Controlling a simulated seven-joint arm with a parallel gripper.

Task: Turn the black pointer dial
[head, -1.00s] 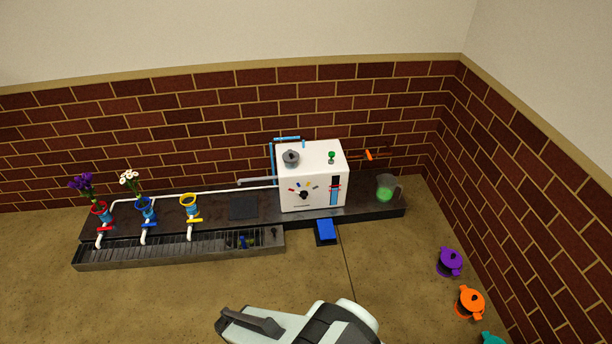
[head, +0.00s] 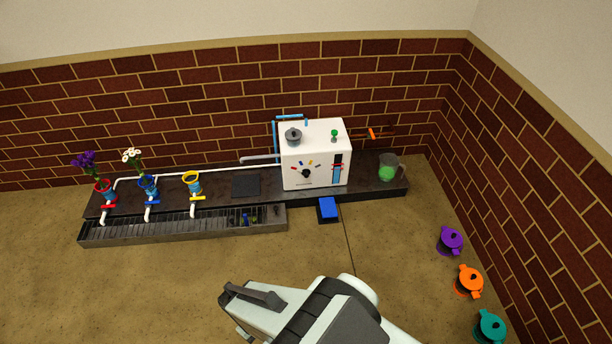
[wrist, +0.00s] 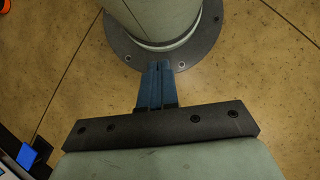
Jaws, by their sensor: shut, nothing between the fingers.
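The black pointer dial (head: 306,174) is on the front of the white box (head: 316,160), with several coloured marks around its upper side. In the head view my arm is at the bottom centre, in front of the box and well apart from it. In the wrist view my gripper (wrist: 158,66) has its two blue fingers together with nothing between them. The fingers point at my own base, and the dial is not in that view.
A blue pedal (head: 327,207) lies on the floor below the box. A jug with green contents (head: 388,169) stands right of it. Red, blue and yellow vases (head: 193,184) stand left along a grated trough (head: 180,227). Lidded pots, including an orange one (head: 468,281), are at right.

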